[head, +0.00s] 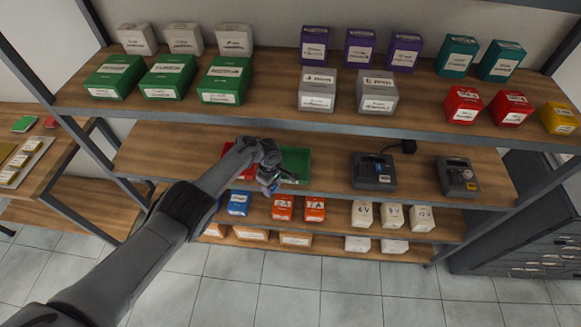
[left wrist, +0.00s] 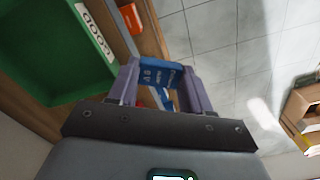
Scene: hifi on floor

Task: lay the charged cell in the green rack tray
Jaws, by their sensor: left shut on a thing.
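My left gripper (head: 268,184) is at the front edge of the middle shelf, in front of the trays. In the left wrist view its two fingers (left wrist: 163,88) are shut on a blue cell (left wrist: 160,72) with white print. In the head view the cell is mostly hidden by the gripper. The green rack tray (head: 298,165) lies on the shelf just behind and to the right of the gripper, partly covered by it. In the left wrist view the tray (left wrist: 97,32) is at the upper left, beside the cell and apart from it. My right gripper is out of view.
A red tray (head: 233,160) sits left of the green one, partly behind my arm. Two dark chargers (head: 373,172) (head: 458,178) stand to the right. Boxes fill the upper shelf (head: 265,112) above. Blue, orange and white boxes (head: 315,209) stand on the shelf below.

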